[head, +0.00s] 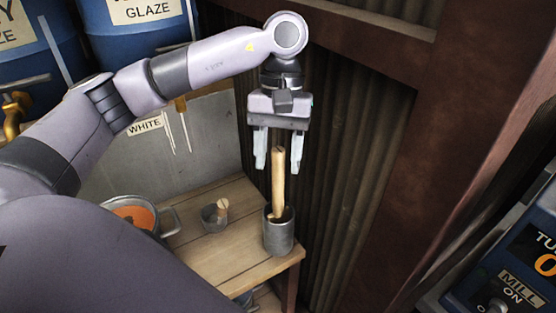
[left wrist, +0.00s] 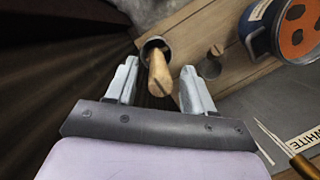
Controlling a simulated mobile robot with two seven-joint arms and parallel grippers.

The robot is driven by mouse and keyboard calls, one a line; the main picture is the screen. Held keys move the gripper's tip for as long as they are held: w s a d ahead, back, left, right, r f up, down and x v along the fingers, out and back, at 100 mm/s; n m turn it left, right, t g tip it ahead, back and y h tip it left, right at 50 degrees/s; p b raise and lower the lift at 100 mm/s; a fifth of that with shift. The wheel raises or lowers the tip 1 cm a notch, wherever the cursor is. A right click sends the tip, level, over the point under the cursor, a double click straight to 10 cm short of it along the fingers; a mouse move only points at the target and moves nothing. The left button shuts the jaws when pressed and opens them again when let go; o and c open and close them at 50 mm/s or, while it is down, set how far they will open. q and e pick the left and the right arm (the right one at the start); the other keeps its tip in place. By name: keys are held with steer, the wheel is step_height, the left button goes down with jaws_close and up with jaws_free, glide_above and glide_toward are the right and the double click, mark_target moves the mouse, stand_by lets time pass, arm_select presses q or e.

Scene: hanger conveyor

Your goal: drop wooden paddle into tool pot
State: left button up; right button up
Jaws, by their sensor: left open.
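The wooden paddle (head: 278,177) stands nearly upright with its lower end inside the grey tool pot (head: 279,238), at the right end of the wooden bench. In the left wrist view the paddle (left wrist: 160,76) rises from the pot (left wrist: 152,45) toward the camera. My left gripper (head: 277,169) is open above the pot, its two fingers on either side of the paddle's upper part. In the left wrist view the gripper (left wrist: 159,78) shows gaps between the fingers and the paddle. The paddle's lower end is hidden in the pot. My right gripper is not in view.
A small grey cup (head: 213,217) with a wooden piece in it stands left of the pot. A pan with orange contents (head: 134,215) is further left. A corrugated wall (head: 345,170) is close behind the pot. A mill control box (head: 510,270) is at lower right.

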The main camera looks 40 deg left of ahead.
arm_select(q)
steer(key=p+v, duration=0.2)
steer(key=v, duration=0.8)
steer(key=shift+r, duration=0.25)
steer(key=shift+f, duration=0.1)
